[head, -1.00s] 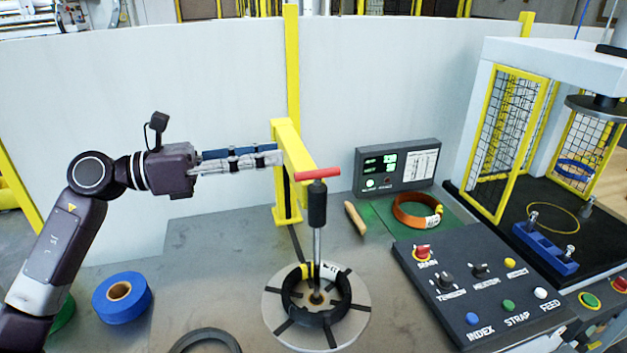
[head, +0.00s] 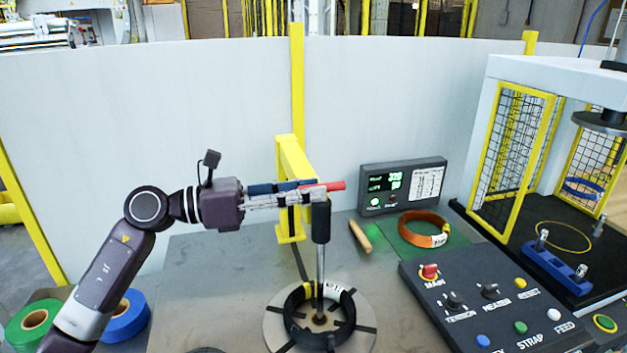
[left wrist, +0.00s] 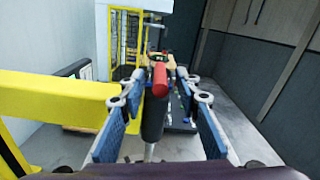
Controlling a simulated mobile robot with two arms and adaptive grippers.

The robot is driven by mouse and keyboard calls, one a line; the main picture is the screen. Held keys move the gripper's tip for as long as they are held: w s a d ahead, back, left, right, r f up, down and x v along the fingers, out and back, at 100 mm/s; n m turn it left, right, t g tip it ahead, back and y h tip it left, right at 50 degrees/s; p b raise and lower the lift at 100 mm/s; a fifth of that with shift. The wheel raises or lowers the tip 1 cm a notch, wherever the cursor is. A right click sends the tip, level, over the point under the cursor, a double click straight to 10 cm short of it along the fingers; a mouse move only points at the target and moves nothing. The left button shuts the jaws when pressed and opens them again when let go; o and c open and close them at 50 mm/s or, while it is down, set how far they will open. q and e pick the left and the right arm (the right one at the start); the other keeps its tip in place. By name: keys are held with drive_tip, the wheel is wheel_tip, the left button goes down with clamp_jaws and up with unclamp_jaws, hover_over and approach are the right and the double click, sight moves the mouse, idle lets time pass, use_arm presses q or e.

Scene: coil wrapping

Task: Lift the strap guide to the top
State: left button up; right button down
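The strap guide stands upright as a steel rod with a black sleeve (head: 321,222) and a red cross handle (head: 335,186) on top. Its foot is inside a black coil (head: 292,322) on a round slotted plate (head: 362,338). My left gripper (head: 314,193) is level with the handle, its blue-padded fingers reaching to it and hiding part of it. In the left wrist view, the fingers stand apart on either side of the red handle (left wrist: 160,80) and the black sleeve (left wrist: 153,118), with gaps visible. My right gripper is out of view.
A yellow post with an arm (head: 290,165) stands just behind the guide. A display box (head: 402,185), an orange coil (head: 424,229) and a button panel (head: 485,305) are to the right. Blue (head: 128,318) and green (head: 20,325) rolls lie at left.

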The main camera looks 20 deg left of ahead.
use_arm(q)
drive_tip(key=shift+w+d, duration=0.4)
drive_tip(key=shift+d, duration=0.15)
clamp_jaws()
